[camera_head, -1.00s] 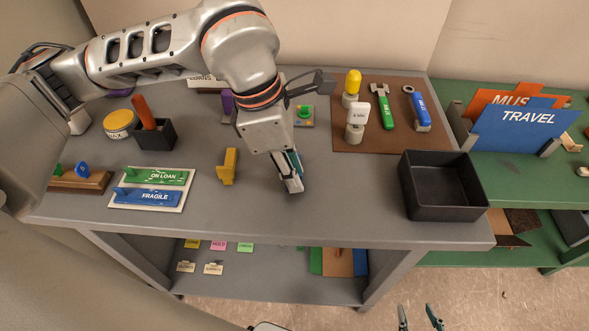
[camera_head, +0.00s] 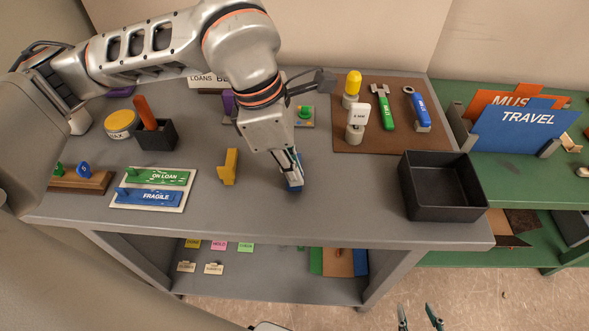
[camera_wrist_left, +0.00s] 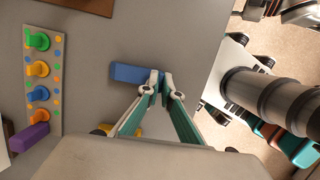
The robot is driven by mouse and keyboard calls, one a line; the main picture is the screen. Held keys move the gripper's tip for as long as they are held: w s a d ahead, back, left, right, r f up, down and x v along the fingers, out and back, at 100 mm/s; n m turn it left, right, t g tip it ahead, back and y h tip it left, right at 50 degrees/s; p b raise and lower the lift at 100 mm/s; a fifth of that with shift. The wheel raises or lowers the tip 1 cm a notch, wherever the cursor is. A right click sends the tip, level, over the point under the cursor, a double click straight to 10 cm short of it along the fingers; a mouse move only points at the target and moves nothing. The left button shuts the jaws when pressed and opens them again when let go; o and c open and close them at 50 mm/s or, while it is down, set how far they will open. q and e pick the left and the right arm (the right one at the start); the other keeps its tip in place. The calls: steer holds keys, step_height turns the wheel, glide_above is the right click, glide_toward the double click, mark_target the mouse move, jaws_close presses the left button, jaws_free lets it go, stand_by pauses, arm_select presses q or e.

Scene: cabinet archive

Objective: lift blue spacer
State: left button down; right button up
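The blue spacer (camera_wrist_left: 132,73) is a plain blue bar seen in the left wrist view, just past my left fingertips. A small part of it (camera_head: 295,188) shows in the head view under the left fingers. My left gripper (camera_wrist_left: 161,82) points down over the grey table, its fingertips close together at the bar's right end, overlapping it in the wrist view. The fingers hide the contact, so I cannot tell whether they grip it. My right gripper (camera_head: 420,318) shows only its two fingertips at the bottom of the head view, apart and empty.
A yellow block (camera_head: 228,167) stands left of my left gripper. A black open bin (camera_head: 443,207) is at the table's right front. A brown mat (camera_head: 390,140) with tools and stamps lies behind. A board with colored pegs (camera_wrist_left: 45,100) is nearby. The table front between gripper and bin is clear.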

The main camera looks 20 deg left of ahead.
arm_select(q)
steer(key=shift+d+p+v, duration=0.25)
steer(key=shift+p+v, duration=0.35)
steer(key=shift+v, duration=0.5)
steer(key=shift+d+p+v, duration=0.25)
steer(key=shift+p+v, duration=0.35)
steer(key=shift+v, duration=0.55)
steer(key=shift+w+r, duration=0.1)
steer(key=shift+w, duration=0.1)
arm_select(e)
steer(key=shift+t, duration=0.3)
steer(key=r, duration=0.1)
steer(key=w+r, duration=0.1)
steer(key=r, duration=0.2)
steer(key=shift+w, duration=0.3)
arm_select(q)
steer(key=shift+s, duration=0.1)
arm_select(e)
steer(key=shift+s, duration=0.1)
